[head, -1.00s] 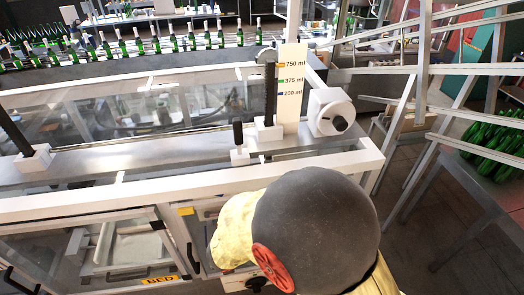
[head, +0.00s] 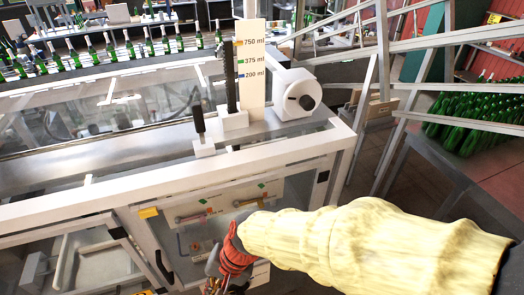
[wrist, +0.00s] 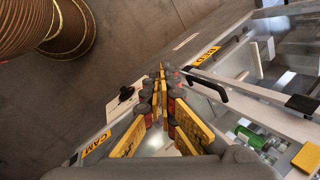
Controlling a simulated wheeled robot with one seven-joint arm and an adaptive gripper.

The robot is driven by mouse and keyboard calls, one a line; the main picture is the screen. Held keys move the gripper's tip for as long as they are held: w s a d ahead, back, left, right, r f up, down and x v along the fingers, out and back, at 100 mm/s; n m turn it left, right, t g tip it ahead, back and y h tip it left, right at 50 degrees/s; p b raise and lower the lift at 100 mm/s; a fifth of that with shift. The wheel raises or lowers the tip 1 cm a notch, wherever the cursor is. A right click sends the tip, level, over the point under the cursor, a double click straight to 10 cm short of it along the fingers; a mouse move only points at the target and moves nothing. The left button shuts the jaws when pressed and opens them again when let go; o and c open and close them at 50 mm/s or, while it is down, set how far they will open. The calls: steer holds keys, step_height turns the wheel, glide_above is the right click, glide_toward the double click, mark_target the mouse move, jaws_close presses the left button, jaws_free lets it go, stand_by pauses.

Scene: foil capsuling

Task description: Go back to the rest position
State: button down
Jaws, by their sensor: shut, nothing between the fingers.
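My gripper (head: 222,284) is at the lower edge of the head view, partly cut off, in front of the machine's lower panel (head: 205,215). My yellow-sleeved arm comes in from the right. In the wrist view my gripper (wrist: 162,78) has its yellow-padded fingers together with nothing seen between them. It is beside the machine's front, near the yellow "BED" label (wrist: 205,56) and "CAM" label (wrist: 97,143).
The machine has a white handwheel (head: 297,95), a bottle-size scale (head: 252,72) and a black-handled lever (head: 199,125) on top. A black door handle (wrist: 207,88) is close to the fingers. Green bottles stand behind. White rails (head: 440,45) are at the right.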

steer(key=d+f+n+t+h+b, duration=0.1)
steer(key=d+f+t+h+b, duration=0.1)
steer(key=d+b, duration=0.9)
steer(key=w+d+f+t+h+b, duration=0.1)
steer(key=d+f+t+b, duration=0.3)
steer(key=d+b, duration=0.7)
steer(key=shift+d+f+n+t+h, duration=0.4)
steer(key=shift+d+h, duration=0.5)
steer(key=shift+d, duration=3.9)
steer(key=shift+f, duration=0.1)
